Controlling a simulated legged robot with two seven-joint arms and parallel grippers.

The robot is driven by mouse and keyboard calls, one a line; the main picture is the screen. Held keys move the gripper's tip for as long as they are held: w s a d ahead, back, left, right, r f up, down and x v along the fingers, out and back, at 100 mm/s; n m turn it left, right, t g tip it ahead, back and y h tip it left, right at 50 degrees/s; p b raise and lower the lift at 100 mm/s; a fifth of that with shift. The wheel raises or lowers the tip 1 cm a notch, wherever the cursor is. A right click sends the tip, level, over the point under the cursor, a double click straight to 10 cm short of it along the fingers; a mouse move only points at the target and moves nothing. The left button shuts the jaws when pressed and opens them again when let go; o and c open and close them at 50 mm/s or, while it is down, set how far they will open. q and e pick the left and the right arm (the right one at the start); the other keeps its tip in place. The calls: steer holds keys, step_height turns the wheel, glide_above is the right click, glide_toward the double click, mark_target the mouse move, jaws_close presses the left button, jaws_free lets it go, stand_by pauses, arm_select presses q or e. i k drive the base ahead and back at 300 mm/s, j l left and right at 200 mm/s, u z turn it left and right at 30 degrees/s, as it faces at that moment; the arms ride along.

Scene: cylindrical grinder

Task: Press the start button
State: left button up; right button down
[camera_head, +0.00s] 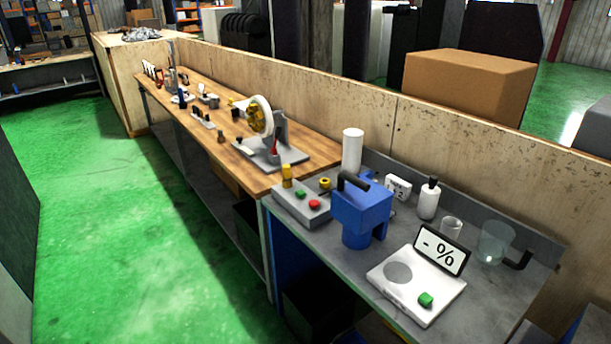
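A grey control box (292,212) sits on the near grey-topped bench, beside the end of the wooden bench. It carries a green button (300,194), a red button (314,203) and yellow parts (287,177). Another green button (425,299) is on the white scale-like device (440,306), whose display reads "- %". No label marks which button is the start button. A blue machine (362,213) with a black handle stands just right of the control box. Neither of my grippers is in view.
A grinder-like device with a white and yellow wheel (261,116) stands on the wooden bench (322,149). A white cylinder (352,151), a white bottle (429,199) and a clear jug (494,242) stand on the grey bench. The green floor (130,240) left of the benches is clear.

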mark_target(300, 193)
steer(key=i+j+z, duration=0.1)
steer(key=i+j, duration=0.15)
steer(key=i+j+z, duration=0.1)
steer(key=i+j, duration=0.2)
steer(key=i+j+z, duration=0.1)
steer(key=j, duration=0.35)
steer(key=i+j+z, duration=0.1)
steer(key=i+j, duration=0.25)
steer(key=i+j+z, duration=0.1)
steer(key=i+j, duration=0.15)
steer(key=j, duration=0.2)
steer(key=i+j+z, duration=0.1)
steer(key=j, duration=0.3)
steer(key=i, duration=0.1)
